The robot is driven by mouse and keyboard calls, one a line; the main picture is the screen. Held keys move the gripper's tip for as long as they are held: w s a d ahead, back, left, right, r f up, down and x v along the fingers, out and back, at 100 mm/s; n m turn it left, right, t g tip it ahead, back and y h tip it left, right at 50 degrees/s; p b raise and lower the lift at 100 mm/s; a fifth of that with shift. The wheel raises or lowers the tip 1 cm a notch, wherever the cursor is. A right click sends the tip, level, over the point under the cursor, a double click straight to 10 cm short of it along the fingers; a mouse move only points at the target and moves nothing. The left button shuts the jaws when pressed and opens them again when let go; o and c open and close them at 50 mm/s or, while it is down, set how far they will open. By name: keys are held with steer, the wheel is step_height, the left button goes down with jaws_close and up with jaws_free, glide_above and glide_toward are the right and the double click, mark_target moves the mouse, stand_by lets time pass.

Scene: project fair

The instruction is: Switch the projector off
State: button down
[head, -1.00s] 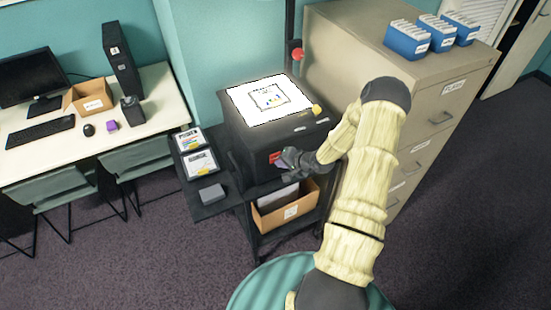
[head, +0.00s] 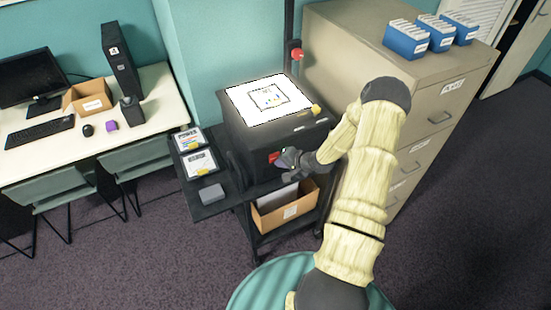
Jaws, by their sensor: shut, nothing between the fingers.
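I cannot tell whether the fingertips touch the switch.
A tan filing cabinet (head: 415,90) with blue file boxes stands close on the right. A cart side shelf (head: 222,206) holds flat packs and a grey block. A cardboard box (head: 290,212) sits below the projector. A desk (head: 160,95) is at the left.

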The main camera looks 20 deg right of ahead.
stand_by(0.4)
steer(key=shift+w+a, duration=0.1)
steer(key=shift+w, duration=0.55)
stand_by(0.4)
steer(key=shift+p, duration=0.3)
steer(key=shift+s, duration=0.7)
steer(key=s+p, duration=0.1)
steer(key=s, duration=0.5)
steer(key=shift+d, duration=0.2)
stand_by(0.5)
steer(key=shift+a, duration=0.1)
